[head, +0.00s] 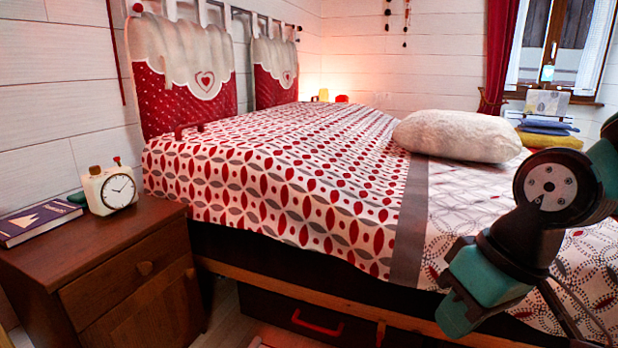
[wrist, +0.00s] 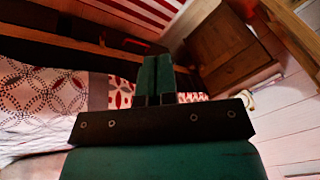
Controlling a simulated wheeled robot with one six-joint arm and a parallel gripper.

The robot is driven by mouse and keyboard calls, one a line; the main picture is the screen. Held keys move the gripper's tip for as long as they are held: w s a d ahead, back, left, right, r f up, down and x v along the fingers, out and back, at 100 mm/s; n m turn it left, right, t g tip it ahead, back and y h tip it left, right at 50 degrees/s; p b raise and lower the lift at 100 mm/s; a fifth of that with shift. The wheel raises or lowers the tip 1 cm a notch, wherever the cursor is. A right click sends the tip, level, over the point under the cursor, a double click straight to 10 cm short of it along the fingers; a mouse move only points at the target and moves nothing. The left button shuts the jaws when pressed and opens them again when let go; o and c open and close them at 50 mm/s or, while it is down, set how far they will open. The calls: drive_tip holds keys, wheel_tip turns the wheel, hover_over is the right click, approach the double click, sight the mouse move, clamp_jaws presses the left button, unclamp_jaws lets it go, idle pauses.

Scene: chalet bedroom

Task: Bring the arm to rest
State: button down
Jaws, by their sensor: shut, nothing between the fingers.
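My gripper (wrist: 156,60) shows in the wrist view as two teal fingers pressed together, with nothing between them. In the head view my arm comes in from the right edge and bends down in front of the bed (head: 300,190). Its lower teal and black end (head: 485,275) hangs over the near side of the bed; I cannot make out the fingertips clearly there. The patterned bedcover also shows in the wrist view (wrist: 45,105), left of the fingers.
A wooden nightstand (head: 125,275) stands at left, with a white clock (head: 110,189) and a dark blue book (head: 35,222) on it. It also shows in the wrist view (wrist: 222,42). A white pillow (head: 455,136) lies on the bed. Folded cushions (head: 548,133) are stacked near the window.

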drive_tip(key=s+a+r+n+g+p, duration=0.1)
drive_tip(key=s+a+r+n, duration=0.15)
drive_tip(key=s, duration=0.55)
wheel_tip(320, 180, up, 37)
drive_tip(key=p, duration=3.7)
drive_tip(key=shift+w+r, duration=0.2)
drive_tip(key=shift+w, duration=0.1)
drive_tip(key=c, duration=1.8)
unclamp_jaws()
drive_tip(key=shift+r+p, duration=0.3)
drive_tip(key=shift+p, duration=0.05)
drive_tip(key=o, duration=0.7)
